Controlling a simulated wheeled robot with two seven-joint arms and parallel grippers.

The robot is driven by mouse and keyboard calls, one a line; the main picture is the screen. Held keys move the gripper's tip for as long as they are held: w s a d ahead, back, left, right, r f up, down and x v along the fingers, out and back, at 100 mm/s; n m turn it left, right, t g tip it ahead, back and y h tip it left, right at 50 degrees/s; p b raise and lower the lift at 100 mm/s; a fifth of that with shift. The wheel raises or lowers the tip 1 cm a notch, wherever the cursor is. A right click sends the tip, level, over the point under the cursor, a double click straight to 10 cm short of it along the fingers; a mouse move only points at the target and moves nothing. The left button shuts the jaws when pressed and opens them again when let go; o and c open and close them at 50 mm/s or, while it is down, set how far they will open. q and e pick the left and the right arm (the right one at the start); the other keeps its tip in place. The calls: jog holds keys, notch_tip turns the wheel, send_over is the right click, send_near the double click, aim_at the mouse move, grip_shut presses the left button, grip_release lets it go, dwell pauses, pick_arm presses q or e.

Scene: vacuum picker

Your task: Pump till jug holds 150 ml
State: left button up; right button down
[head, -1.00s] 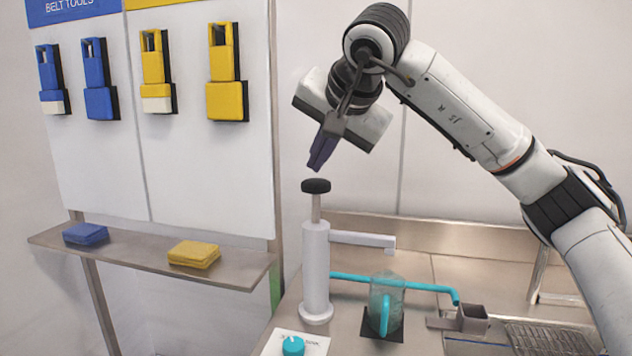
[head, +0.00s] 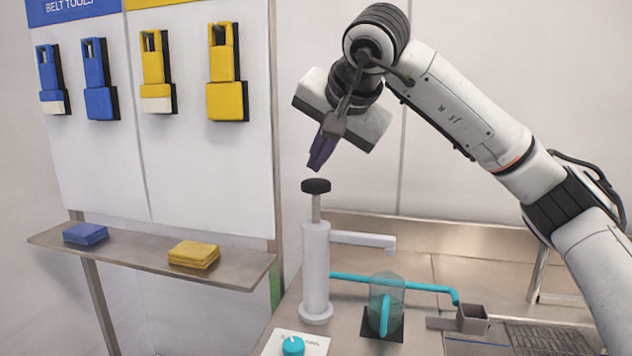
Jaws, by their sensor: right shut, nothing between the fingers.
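The white hand pump (head: 316,270) stands upright on the counter, with its black knob (head: 316,186) raised on a short grey rod. Its white spout (head: 362,239) points right, above the jug. The clear teal-tinted jug (head: 388,290) with a teal handle stands on a dark square pad (head: 396,328) right of the pump. Its liquid level and any markings are too small to read. My right gripper (head: 319,160) is shut and empty, tilted down just above the knob and apart from it. My left gripper is not in view.
A teal tube (head: 430,288) runs behind the jug to a small grey cup (head: 474,319). A teal dial (head: 293,346) sits in front of the pump. A shelf (head: 140,261) at left holds blue and yellow cloths. A drain grate (head: 550,338) lies at right.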

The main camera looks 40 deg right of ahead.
aim_at(320, 184)
jog(key=shift+f, duration=0.1)
jog(key=shift+f, duration=0.3)
jog(key=shift+f+b, duration=1.45)
jog(key=shift+f, duration=0.8)
dwell(1.7)
dwell(0.3)
jog(key=shift+r+p, duration=2.55)
jog(key=shift+r, duration=0.1)
notch_tip(320, 184, up, 5)
jog(key=p, duration=0.5)
